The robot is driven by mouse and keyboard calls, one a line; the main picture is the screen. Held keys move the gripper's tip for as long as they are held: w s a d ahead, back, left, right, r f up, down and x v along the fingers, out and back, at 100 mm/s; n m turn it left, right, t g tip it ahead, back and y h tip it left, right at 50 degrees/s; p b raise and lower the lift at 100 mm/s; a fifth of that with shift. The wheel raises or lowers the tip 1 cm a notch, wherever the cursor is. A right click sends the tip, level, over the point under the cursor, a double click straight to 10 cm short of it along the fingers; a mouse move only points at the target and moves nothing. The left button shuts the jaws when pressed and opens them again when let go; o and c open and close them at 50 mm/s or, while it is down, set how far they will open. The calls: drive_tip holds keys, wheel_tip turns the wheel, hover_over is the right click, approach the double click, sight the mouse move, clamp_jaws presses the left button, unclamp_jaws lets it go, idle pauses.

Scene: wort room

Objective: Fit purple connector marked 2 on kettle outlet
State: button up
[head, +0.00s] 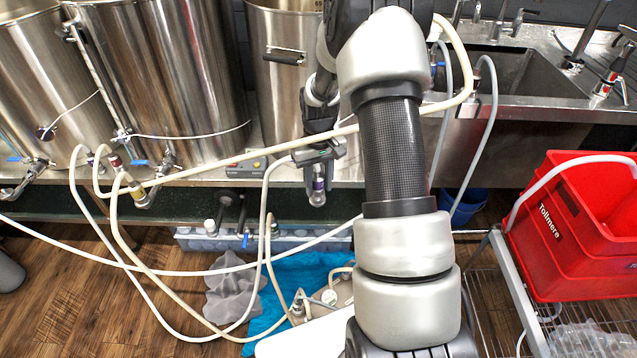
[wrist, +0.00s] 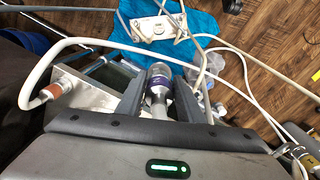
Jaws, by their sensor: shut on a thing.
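My gripper (head: 318,184) is shut on a metal connector with a purple band (wrist: 160,82). The connector hangs between the fingertips, in front of the bench edge; the band also shows in the head view. I cannot read a number on it. The nearest kettle (head: 285,85) stands just behind my gripper, partly hidden by my arm, and I cannot see its outlet. Two larger kettles (head: 175,70) stand to the left, with blue-handled valves (head: 143,164) low on their fronts. The connector is apart from those valves.
Pale hoses (head: 110,215) loop across the left side and below my gripper. A sink (head: 500,72) is at the right, red crates (head: 575,220) stand front right. A blue cloth (head: 290,283) and pump-like unit (head: 318,300) lie below. A small control box (head: 247,167) sits on the bench.

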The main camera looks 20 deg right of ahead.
drive_tip(key=shift+f+b, duration=0.8)
drive_tip(key=shift+f, duration=0.5)
drive_tip(key=o, duration=1.2)
wheel_tip(320, 180, up, 17)
drive_tip(key=p, duration=0.4)
drive_tip(key=shift+f, duration=0.2)
drive_tip(key=s+a+r+t, duration=0.1)
drive_tip(key=s+a+r, duration=0.2)
drive_tip(key=s+r, duration=0.35)
drive_tip(key=s+a+r+t, duration=0.2)
drive_tip(key=s+a+r, duration=0.1)
drive_tip(key=r, duration=0.6)
drive_tip(key=s+a+r+t, duration=0.1)
drive_tip(key=s+a+r, duration=0.1)
drive_tip(key=s, duration=0.6)
drive_tip(key=s+a+r+t, duration=0.2)
drive_tip(key=s+a, duration=0.1)
drive_tip(key=s, duration=0.5)
drive_tip(key=r+p, duration=2.1)
drive_tip(key=p, duration=0.1)
drive_tip(key=shift+w+d+r, duration=0.15)
drive_tip(key=shift+w+r, duration=0.05)
drive_tip(key=shift+r, duration=0.15)
